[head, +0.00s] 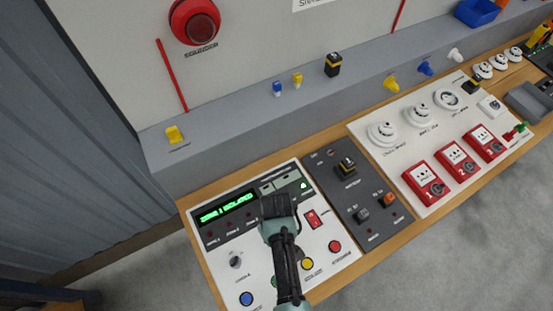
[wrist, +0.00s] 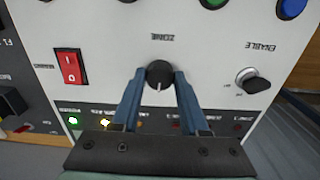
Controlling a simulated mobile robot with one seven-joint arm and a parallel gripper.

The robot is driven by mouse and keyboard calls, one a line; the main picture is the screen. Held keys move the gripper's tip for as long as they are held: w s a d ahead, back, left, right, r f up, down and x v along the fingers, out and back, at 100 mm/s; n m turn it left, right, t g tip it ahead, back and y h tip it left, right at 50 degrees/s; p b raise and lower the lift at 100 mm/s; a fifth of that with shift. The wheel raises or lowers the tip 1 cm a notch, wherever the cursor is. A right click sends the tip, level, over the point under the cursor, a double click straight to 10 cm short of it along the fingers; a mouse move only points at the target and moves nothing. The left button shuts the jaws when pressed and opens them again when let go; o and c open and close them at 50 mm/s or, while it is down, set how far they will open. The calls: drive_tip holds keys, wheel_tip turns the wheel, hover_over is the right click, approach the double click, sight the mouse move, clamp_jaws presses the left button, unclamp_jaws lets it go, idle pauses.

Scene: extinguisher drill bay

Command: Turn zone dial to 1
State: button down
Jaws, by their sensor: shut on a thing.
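The zone dial (wrist: 158,76) is a round black knob on the white panel (wrist: 215,65), under upside-down ZONE lettering in the wrist view. A pale pointer mark on it faces the bottom of that picture. My gripper (wrist: 161,78) is shut on the dial, with one blue finger on each side. In the head view my gripper (head: 278,207) is over the middle of the panel and hides the dial. The numbers around the dial cannot be read. The green-lit display (head: 226,208) shows text too small to read surely.
A red rocker switch (wrist: 71,66) and the ENABLE switch (wrist: 255,80) flank the dial. The dark panel (head: 340,180) with knobs adjoins on the right; several detectors and red call points lie beyond.

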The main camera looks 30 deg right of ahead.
drive_tip(key=shift+n, duration=0.3)
drive_tip(key=shift+c, duration=2.1)
unclamp_jaws()
wheel_tip(320, 180, up, 13)
drive_tip(key=b, duration=0.1)
drive_tip(key=shift+b, duration=0.35)
